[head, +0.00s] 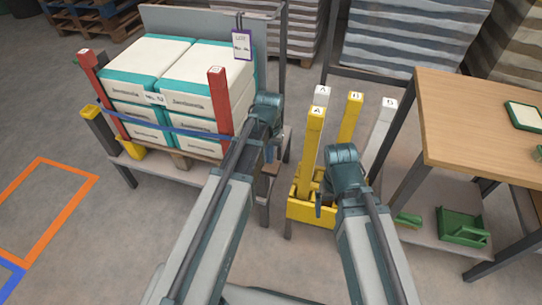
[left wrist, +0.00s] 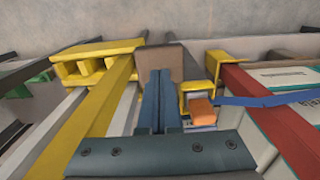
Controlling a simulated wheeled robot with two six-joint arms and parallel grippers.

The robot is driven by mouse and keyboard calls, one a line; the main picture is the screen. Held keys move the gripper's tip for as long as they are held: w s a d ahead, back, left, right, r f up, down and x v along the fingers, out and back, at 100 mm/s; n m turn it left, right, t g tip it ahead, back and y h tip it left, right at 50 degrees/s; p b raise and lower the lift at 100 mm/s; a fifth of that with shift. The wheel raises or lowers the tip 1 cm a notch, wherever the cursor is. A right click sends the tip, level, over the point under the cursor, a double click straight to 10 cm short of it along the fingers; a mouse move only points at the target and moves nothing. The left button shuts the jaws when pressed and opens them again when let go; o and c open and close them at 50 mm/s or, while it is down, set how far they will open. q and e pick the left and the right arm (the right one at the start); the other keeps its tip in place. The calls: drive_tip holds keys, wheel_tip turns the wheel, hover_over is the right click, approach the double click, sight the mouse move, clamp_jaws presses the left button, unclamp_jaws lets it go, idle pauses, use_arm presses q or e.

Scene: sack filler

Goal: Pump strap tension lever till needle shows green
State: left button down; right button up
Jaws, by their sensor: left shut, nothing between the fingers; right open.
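The blue strap (head: 175,129) runs around the stacked white and teal packs (head: 185,82), outside the red corner posts (head: 219,105). My left gripper (left wrist: 160,78) is shut and empty, and stands right of the packs in the head view (head: 277,152). My right gripper (head: 318,203) is open. No gauge needle can be made out.
A yellow holder (head: 300,208) with yellow and white posts (head: 350,118) stands right of the stack, close to my right gripper. Floor at left is clear, with an orange outline (head: 68,166).

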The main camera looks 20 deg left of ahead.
sight(270, 173)
idle(0.3)
use_arm(q)
wheel_tip(270, 173, down, 9)
drive_tip(key=b, duration=0.9)
drive_tip(key=shift+f, duration=0.2)
wheel_tip(270, 173, up, 10)
drive_tip(key=p, duration=0.9)
drive_tip(key=shift+f, duration=0.25)
drive_tip(key=s+d+r+m+p, duration=0.1)
drive_tip(key=s+d+r+p, duration=0.2)
drive_tip(key=r+p, duration=0.3)
drive_tip(key=s+d+r+m+p, duration=0.1)
drive_tip(key=s+d+r+p, duration=0.3)
drive_tip(key=s+r+p, duration=0.2)
drive_tip(key=s+d+r+m+y+p, duration=0.1)
drive_tip(key=s+d+r+p, duration=0.2)
drive_tip(key=s+r+p, duration=0.2)
wheel_tip(270, 173, up, 3)
drive_tip(key=p, duration=0.2)
drive_tip(key=shift+s+d+f+p, duration=0.15)
drive_tip(key=shift+d+p, duration=0.1)
drive_tip(key=shift+p, duration=0.05)
